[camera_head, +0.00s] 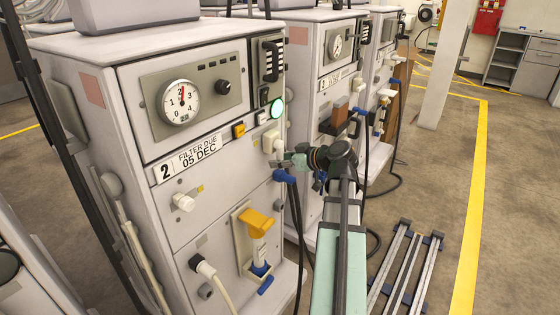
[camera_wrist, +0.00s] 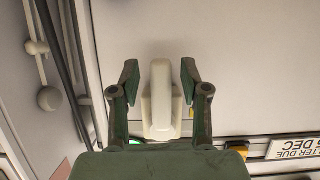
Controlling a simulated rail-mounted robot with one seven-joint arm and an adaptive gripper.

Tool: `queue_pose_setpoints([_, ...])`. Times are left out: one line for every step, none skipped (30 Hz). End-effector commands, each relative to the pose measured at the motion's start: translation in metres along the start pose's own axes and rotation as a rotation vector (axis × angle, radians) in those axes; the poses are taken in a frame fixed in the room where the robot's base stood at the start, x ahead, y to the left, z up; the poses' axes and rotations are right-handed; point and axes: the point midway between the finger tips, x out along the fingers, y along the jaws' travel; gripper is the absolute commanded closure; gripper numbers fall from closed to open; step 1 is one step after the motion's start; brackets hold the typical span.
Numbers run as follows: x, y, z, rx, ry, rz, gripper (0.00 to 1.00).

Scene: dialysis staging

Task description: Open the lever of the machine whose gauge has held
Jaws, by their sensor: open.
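The near machine (camera_head: 225,165) bears the number 2 and a label (camera_head: 187,160) reading FILTER DUE 05 DEC. The needle of its round gauge (camera_head: 179,102) points nearly straight up, near 2. A green lamp (camera_head: 277,108) glows at its right edge. A cream lever-like handle (camera_head: 269,143) sits below the lamp. My gripper (camera_head: 284,160) is at this handle. In the wrist view, the handle (camera_wrist: 161,100) stands between the two open fingers of my gripper (camera_wrist: 159,85), with a gap on each side. The second machine's gauge (camera_head: 336,46) is too small to read.
Dark hoses hang below my gripper. A metal rail frame (camera_head: 405,268) lies on the floor at right. Open floor lies beyond the yellow line.

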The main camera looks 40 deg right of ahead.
Motion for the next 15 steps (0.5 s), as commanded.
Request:
queue_pose_setpoints([-0.005, 0.000, 0.000, 0.000, 0.001, 0.002, 0.54])
queue_pose_setpoints([-0.009, 0.000, 0.000, 0.000, 0.000, 0.002, 0.54])
queue_pose_setpoints([-0.014, 0.000, 0.000, 0.000, 0.000, 0.002, 0.54])
queue_pose_setpoints([-0.019, 0.000, 0.000, 0.000, 0.001, 0.003, 0.54])
queue_pose_setpoints([-0.024, 0.000, 0.000, 0.000, 0.001, 0.003, 0.54])
queue_pose_setpoints([-0.031, 0.000, 0.000, 0.000, 0.001, 0.003, 0.54])
queue_pose_setpoints([-0.037, 0.000, 0.000, 0.000, 0.001, 0.004, 0.54])
queue_pose_setpoints([-0.043, 0.000, 0.000, 0.000, 0.001, 0.004, 0.54])
queue_pose_setpoints([-0.051, 0.000, 0.000, 0.000, 0.001, 0.004, 0.54])
queue_pose_setpoints([-0.057, 0.000, 0.000, 0.000, 0.001, 0.004, 0.54])
queue_pose_setpoints([-0.063, 0.000, 0.000, -0.001, 0.001, 0.004, 0.54])
queue_pose_setpoints([-0.071, 0.000, 0.000, 0.000, 0.000, 0.004, 0.54])
queue_pose_setpoints([-0.076, 0.000, 0.000, 0.000, 0.000, 0.004, 0.54])
queue_pose_setpoints([-0.081, 0.000, 0.000, 0.000, 0.000, 0.003, 0.54])
queue_pose_setpoints([-0.088, 0.000, 0.000, -0.001, 0.000, 0.004, 0.54])
